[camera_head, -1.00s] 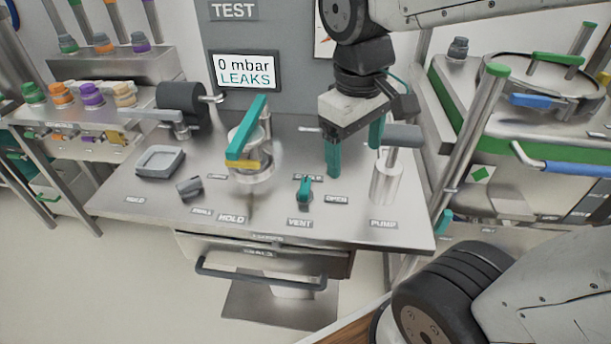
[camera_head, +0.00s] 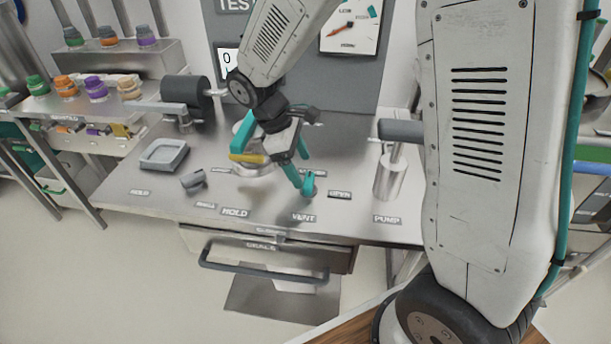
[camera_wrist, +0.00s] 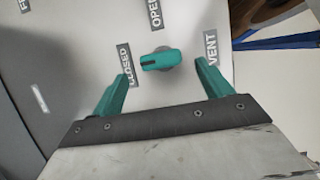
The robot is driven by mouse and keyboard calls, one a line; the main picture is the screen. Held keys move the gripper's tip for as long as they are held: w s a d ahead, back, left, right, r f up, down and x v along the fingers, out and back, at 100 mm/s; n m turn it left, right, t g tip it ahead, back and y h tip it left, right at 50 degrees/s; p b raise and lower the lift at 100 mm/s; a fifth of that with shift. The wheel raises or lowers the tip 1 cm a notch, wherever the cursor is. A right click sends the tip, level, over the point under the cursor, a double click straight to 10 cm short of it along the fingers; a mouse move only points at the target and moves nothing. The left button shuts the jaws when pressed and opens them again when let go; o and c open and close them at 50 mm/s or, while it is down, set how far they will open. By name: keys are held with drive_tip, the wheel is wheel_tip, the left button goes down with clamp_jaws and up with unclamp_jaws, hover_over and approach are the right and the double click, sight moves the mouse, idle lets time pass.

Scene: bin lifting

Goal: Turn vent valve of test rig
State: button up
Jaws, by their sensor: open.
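The vent valve is a small teal handle (camera_head: 309,184) on a round base on the steel bench top, behind the VENT label (camera_head: 303,217). In the wrist view the handle (camera_wrist: 160,61) lies crosswise, its dark-marked end toward the CLOSED label (camera_wrist: 125,64). The OPEN label (camera_wrist: 155,14) is at the top there. My gripper (camera_head: 301,173) is open and tilted over the valve. In the wrist view its teal fingertips (camera_wrist: 164,70) are on either side of the handle, with gaps visible on both sides. I cannot tell their exact height over it.
A square grey tray (camera_head: 163,155) and a small grey knob (camera_head: 193,179) are at left. My arm partly hides the display.

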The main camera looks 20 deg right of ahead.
sight(307, 178)
drive_tip(key=shift+x, duration=2.15)
drive_tip(key=c, duration=1)
